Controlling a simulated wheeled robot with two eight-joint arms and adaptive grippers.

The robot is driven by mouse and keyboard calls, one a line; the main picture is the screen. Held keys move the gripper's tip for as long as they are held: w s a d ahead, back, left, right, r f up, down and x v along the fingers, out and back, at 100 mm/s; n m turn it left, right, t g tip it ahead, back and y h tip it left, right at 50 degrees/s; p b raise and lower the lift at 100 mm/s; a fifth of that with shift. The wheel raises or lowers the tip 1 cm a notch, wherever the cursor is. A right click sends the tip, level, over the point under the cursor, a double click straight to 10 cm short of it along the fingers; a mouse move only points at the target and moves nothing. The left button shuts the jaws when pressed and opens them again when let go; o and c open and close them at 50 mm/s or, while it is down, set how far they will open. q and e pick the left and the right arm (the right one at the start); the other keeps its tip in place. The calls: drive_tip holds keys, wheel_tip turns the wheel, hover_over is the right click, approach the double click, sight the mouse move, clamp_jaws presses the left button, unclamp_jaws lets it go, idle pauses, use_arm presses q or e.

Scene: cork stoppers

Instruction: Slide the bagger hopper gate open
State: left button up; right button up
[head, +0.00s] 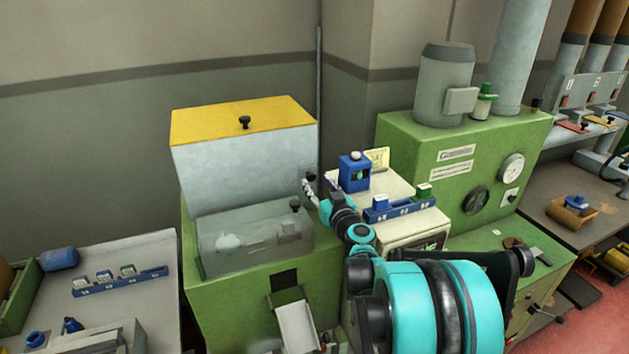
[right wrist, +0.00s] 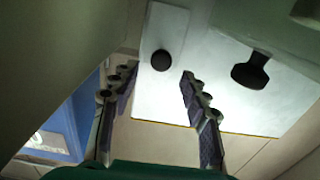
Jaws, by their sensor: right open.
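The bagger hopper (head: 240,175) is a grey bin with a yellow lid on a green machine. In the right wrist view its pale side wall (right wrist: 225,95) carries a narrow plate, which looks like the gate (right wrist: 152,22), with a round black knob (right wrist: 161,60). The knob also shows at the hopper's right edge in the head view (head: 311,176). My right gripper (head: 309,188) is at this edge. In the right wrist view its open fingers (right wrist: 158,72) are either side of the knob's line, empty; contact cannot be told. My left gripper is out of view.
A second black knob (right wrist: 250,71) is close by, on the clear cover (head: 255,243) below the hopper. The green machine (head: 440,150) is farther right.

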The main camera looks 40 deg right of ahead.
drive_tip(key=v, duration=0.9)
idle(0.3)
